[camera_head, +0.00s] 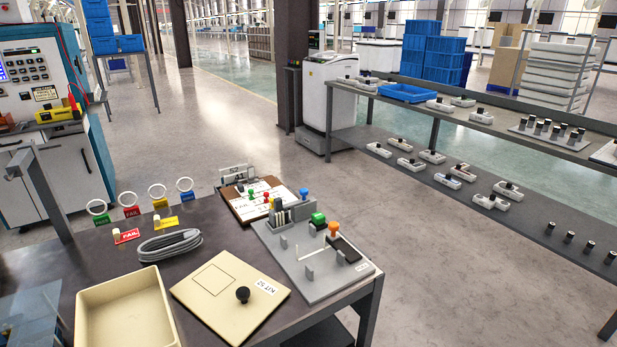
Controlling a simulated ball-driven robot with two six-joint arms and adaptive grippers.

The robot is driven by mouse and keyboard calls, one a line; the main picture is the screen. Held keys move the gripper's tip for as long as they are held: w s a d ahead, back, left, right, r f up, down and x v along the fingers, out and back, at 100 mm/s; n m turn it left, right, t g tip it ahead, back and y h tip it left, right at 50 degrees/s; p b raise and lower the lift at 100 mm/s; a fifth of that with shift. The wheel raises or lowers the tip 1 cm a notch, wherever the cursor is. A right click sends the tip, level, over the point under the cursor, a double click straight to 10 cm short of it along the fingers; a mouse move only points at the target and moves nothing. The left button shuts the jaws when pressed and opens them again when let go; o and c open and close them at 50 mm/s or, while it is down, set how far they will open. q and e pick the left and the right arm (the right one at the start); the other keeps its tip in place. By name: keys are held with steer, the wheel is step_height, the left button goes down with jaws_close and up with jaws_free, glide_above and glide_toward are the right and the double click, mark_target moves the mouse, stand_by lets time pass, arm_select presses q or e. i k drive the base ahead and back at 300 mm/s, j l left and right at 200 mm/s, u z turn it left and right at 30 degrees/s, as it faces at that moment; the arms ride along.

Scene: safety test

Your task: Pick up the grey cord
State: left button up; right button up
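The grey cord (169,244) lies coiled in a flat oblong bundle on the dark table (225,251). It sits behind the cream open tray (84,309) and the cream lid-like panel (232,292), apart from both. Neither of my grippers shows in the head view.
A grey fixture plate (285,258) with green and orange knobs stands right of the cord. A clipboard (247,206) with small coloured pieces lies behind it. Coloured ring tags (98,207) stand at the back left. Bare table lies between cord and fixture.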

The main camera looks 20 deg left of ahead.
mark_target(192, 237)
steer(key=u, duration=1.4)
steer(key=l+u, duration=0.55)
steer(key=u, duration=0.2)
steer(key=l+u, duration=0.35)
steer(key=k+j, duration=0.05)
steer(key=j, duration=0.05)
